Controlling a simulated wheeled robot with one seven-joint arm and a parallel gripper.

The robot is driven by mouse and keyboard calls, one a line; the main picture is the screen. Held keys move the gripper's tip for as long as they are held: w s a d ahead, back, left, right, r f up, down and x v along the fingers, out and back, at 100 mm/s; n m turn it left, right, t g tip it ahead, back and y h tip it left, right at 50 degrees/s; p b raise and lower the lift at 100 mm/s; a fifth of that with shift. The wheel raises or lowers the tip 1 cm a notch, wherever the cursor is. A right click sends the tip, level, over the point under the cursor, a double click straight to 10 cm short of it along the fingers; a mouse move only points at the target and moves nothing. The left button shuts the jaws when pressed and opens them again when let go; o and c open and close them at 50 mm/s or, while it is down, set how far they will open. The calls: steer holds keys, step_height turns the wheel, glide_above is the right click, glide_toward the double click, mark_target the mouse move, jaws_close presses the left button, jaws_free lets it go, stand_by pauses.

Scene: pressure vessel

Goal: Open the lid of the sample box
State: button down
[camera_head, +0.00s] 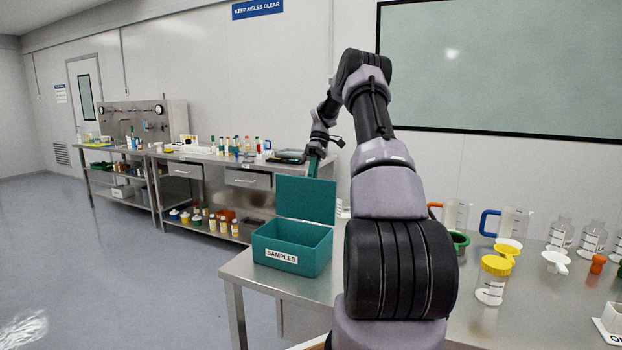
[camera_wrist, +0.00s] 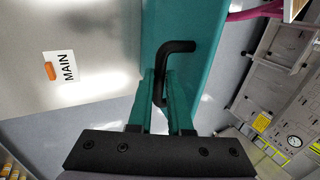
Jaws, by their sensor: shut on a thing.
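The teal sample box (camera_head: 291,258), labelled "SAMPLES", stands on the near steel bench at its left end. Its lid (camera_head: 306,199) is raised about upright at the back, and the open inside of the box shows. My gripper (camera_head: 315,165) is at the top edge of the lid in the head view, where its fingers are small. In the wrist view my gripper (camera_wrist: 163,95) is shut on the black lid handle (camera_wrist: 173,56), with teal fingers on both sides of it. The teal lid surface (camera_wrist: 206,40) lies behind the handle.
The near bench (camera_head: 243,268) also bears a yellow-capped jar (camera_head: 493,280), jugs with coloured handles and several bottles to the right of my arm. A far bench (camera_head: 215,160) with bottles stands along the wall. The floor left of the near bench is clear.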

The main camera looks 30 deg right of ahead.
steer(key=shift+d+f, duration=0.2)
steer(key=shift+f, duration=0.1)
steer(key=c, duration=0.8)
jaws_free()
steer(key=shift+c, duration=0.2)
steer(key=shift+r, duration=0.15)
steer(key=v, duration=1)
steer(key=shift+r, duration=0.3)
steer(key=shift+w+d+r, duration=0.1)
steer(key=shift+d, duration=0.05)
